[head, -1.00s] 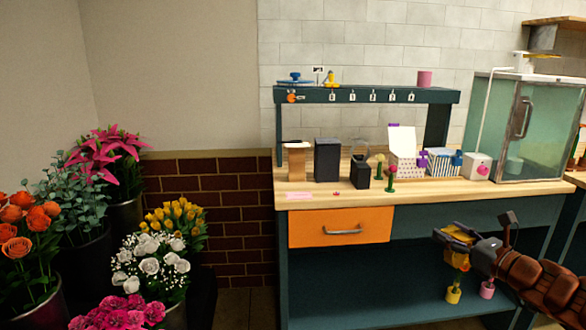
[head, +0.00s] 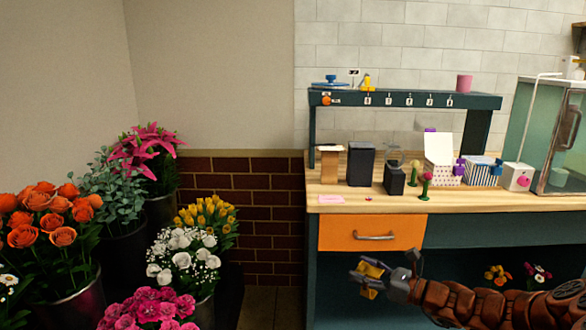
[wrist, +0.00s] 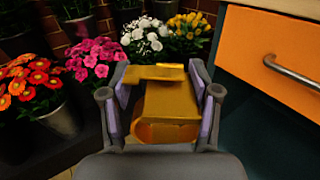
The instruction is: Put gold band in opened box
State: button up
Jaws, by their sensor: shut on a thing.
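My gripper (head: 366,275) is shut on the gold band (wrist: 172,105), a wide yellow-gold loop between the purple finger pads in the wrist view. In the head view the gripper and band are in front of the bench, below the orange drawer. The opened box (head: 443,171) is white with dark dots, its lid raised upright, and stands on the bench top up and right of my gripper. Its inside is hidden. A striped box (head: 481,174) with a blue bow stands to its right.
The bench top (head: 400,200) also holds a dark canister (head: 360,164), a wooden block and small flower stems. The orange drawer (head: 371,234) is shut, with a protruding handle. Flower buckets crowd the floor at left. A glass cabinet (head: 555,140) stands at the right end.

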notch_tip(320, 180, up, 5)
jog(key=p, duration=0.7)
jog(key=shift+p, duration=0.4)
notch_tip(320, 180, up, 4)
jog(key=p, duration=0.7)
jog(key=shift+f+p, duration=0.1)
jog(key=shift+p, duration=0.25)
